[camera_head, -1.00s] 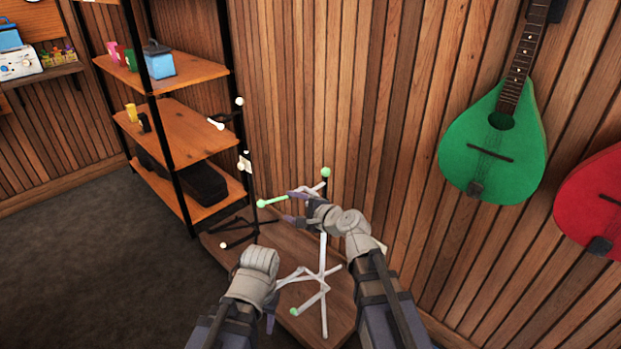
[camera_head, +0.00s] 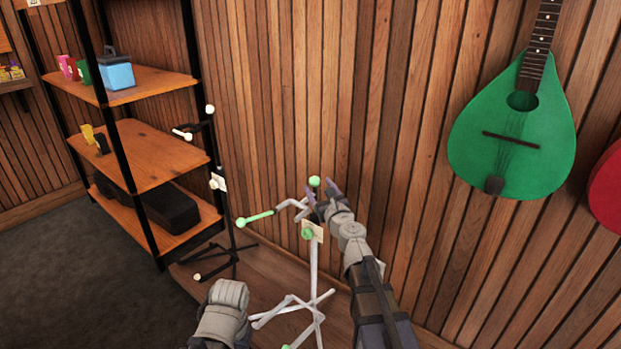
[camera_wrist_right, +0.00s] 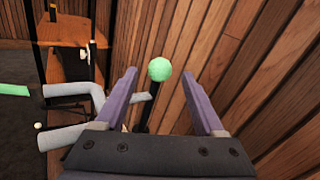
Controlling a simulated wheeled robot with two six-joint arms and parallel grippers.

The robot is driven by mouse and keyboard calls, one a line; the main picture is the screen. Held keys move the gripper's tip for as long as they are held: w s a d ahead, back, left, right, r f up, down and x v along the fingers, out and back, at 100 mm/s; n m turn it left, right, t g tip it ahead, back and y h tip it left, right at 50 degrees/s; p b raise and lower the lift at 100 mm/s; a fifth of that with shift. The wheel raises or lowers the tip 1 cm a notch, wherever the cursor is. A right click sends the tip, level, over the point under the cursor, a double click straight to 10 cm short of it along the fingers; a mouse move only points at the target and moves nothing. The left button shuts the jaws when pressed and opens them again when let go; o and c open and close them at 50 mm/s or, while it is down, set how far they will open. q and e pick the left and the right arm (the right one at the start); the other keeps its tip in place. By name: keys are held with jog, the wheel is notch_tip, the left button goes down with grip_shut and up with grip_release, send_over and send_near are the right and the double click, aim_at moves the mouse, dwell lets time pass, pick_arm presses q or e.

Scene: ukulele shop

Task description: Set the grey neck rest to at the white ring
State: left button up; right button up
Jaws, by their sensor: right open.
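The grey stand (camera_head: 314,270) has a grey neck rest (camera_head: 291,204) on top, with a green-tipped prong at the left and a green ball (camera_head: 314,181) at the right. The rest's grey bar (camera_wrist_right: 72,90) and the green ball (camera_wrist_right: 159,69) also show in the wrist view. A green knob (camera_head: 307,233) and a pale tag sit just below the rest. My right gripper (camera_head: 323,192) is open, its fingers on either side of the ball in the wrist view; contact cannot be told. I cannot make out a white ring. My left wrist shows at the bottom; its fingers are hidden.
A black stand (camera_head: 231,225) with white tips and a tag stands to the left. Behind it is a shelf unit (camera_head: 150,155) with a black case on its lowest board. The slatted wall is close behind the grey stand. A green instrument (camera_head: 515,125) hangs at the right.

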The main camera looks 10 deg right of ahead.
jog(key=w, duration=0.7)
jog(key=shift+a, duration=0.25)
grip_shut()
dwell(1.1)
